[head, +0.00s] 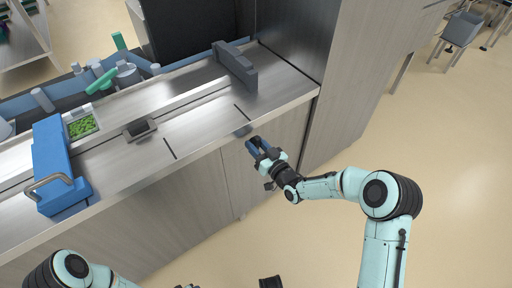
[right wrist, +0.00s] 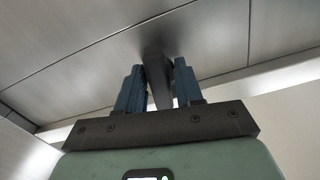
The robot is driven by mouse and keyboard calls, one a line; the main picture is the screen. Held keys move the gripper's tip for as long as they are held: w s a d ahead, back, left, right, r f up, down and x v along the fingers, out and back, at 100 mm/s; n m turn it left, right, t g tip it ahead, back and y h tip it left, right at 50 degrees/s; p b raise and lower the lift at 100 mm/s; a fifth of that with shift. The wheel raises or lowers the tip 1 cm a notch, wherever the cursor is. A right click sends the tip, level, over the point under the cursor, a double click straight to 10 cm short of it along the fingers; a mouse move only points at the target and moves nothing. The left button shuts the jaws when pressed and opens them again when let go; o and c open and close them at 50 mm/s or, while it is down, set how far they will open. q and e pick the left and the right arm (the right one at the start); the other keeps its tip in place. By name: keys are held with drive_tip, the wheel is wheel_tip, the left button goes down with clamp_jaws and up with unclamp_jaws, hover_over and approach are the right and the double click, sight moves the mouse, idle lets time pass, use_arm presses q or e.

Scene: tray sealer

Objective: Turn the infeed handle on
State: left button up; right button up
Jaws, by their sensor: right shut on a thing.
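A dark grey lever-like handle (right wrist: 155,68), which I take to be the infeed handle, hangs from a brushed metal surface in the right wrist view. My right gripper (right wrist: 158,85) has its two blue fingers on either side of it and is shut on it. In the head view the right gripper (head: 259,146) is at the front edge of the metal counter; the handle is mostly hidden there by the edge and fingers.
The metal counter (head: 200,125) carries a blue box with a metal handle (head: 55,165), a tray of green pieces (head: 82,127), a small dark screen (head: 139,130) and a dark grey bar (head: 236,66). A tall cabinet (head: 345,70) stands right of the counter.

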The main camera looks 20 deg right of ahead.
drive_tip(key=shift+f+n+b, duration=0.1)
drive_tip(key=shift+n+b, duration=0.3)
drive_tip(key=shift+n, duration=0.3)
use_arm(q)
drive_tip(key=shift+w+a+f, duration=0.15)
drive_tip(key=shift+a+f, duration=0.1)
drive_tip(key=shift+f, duration=0.25)
drive_tip(key=shift+w+a+f, duration=0.15)
drive_tip(key=shift+a+f, duration=0.05)
drive_tip(key=shift+f, duration=0.25)
use_arm(e)
drive_tip(key=shift+n, duration=0.4)
drive_tip(key=o, duration=0.8)
drive_tip(key=shift+s+d, duration=0.1)
drive_tip(key=shift+s, duration=0.05)
